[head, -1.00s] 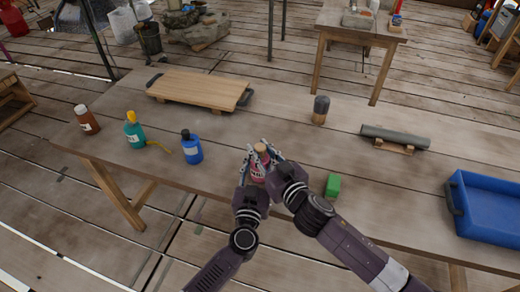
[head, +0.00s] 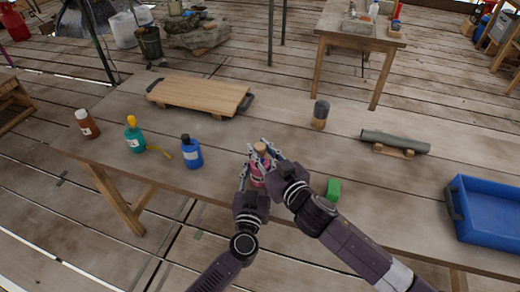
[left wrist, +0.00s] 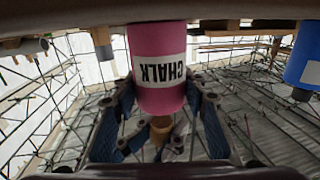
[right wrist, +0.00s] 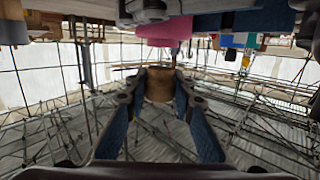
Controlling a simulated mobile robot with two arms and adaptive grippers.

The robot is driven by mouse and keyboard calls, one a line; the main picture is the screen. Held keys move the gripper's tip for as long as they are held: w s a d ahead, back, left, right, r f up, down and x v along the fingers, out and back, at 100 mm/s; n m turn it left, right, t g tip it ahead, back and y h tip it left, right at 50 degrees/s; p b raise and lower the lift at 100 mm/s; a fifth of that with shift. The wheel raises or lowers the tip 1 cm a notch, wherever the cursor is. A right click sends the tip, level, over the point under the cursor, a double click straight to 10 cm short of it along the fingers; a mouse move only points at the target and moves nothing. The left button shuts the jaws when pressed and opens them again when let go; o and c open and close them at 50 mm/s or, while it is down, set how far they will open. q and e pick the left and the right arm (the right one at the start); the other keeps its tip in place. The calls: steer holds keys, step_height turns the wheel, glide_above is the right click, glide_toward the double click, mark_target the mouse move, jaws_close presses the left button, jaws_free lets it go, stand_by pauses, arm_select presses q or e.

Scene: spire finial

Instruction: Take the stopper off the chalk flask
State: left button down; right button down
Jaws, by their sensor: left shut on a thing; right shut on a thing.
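The chalk flask (head: 257,181) is pink with a white label, upright at the table's front edge and partly hidden by my grippers in the head view. In the left wrist view the flask (left wrist: 157,55) appears upside down with the label "CHALK". My left gripper (left wrist: 165,105) is shut around its body. The tan cork stopper (head: 261,148) is at the flask's top; it also shows in the right wrist view (right wrist: 159,88). My right gripper (right wrist: 160,75) is shut on the stopper from the right. I cannot tell how deep the stopper sits in the neck.
A blue bottle (head: 192,153), a teal bottle (head: 134,138) with a yellow cap and a brown bottle (head: 87,124) stand left. A green block (head: 333,189) lies close right of my right arm. A blue tray (head: 455,215) is far right.

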mark_target(260, 146)
steer(key=shift+r, duration=2)
arm_select(q)
steer(key=c, duration=1.1)
jaws_free()
steer(key=shift+s, duration=0.15)
